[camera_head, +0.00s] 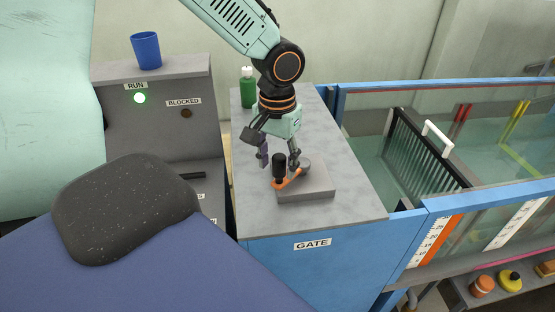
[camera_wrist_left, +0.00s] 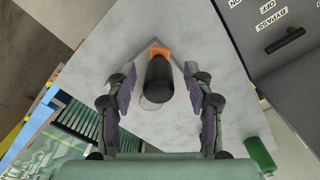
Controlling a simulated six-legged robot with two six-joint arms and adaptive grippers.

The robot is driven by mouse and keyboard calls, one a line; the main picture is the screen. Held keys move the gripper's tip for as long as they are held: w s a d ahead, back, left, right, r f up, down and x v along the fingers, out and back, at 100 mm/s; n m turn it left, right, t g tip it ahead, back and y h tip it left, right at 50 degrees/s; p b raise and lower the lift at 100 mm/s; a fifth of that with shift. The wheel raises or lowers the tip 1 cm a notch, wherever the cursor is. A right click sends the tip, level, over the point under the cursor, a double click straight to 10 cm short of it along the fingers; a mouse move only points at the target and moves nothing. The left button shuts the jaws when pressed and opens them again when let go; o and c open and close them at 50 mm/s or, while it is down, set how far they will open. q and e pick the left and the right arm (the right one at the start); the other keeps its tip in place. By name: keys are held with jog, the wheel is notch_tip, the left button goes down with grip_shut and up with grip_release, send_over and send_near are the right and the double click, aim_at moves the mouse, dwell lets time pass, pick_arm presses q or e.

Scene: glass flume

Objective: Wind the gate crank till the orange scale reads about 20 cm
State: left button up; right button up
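The gate crank has an orange arm (camera_head: 290,180) and an upright black knob (camera_head: 279,168). It sits on a grey block (camera_head: 312,194) on top of the cabinet labelled GATE. My left gripper (camera_head: 279,157) is above the crank, pointing down, with its fingers spread. In the left wrist view the black knob (camera_wrist_left: 159,78) stands between the open fingers (camera_wrist_left: 159,72), with a gap on each side. The orange scale (camera_head: 437,238) is on the flume's front at right; its numbers are too small to read surely. My right gripper is not in view.
A green bottle (camera_head: 247,92) stands at the cabinet's back corner. A panel (camera_head: 160,140) at left has a lit green RUN lamp and a dark BLOCKED lamp. A dark rack (camera_head: 415,150) with a white handle stands in the flume. A blue cup (camera_head: 146,50) is on the panel's top.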

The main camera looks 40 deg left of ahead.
pick_arm(q)
jog(key=c, duration=0.3)
jog(key=shift+w+f, duration=0.1)
jog(key=shift+w, duration=0.3)
jog(key=c, duration=0.4)
jog(key=shift+s, duration=0.1)
grip_shut()
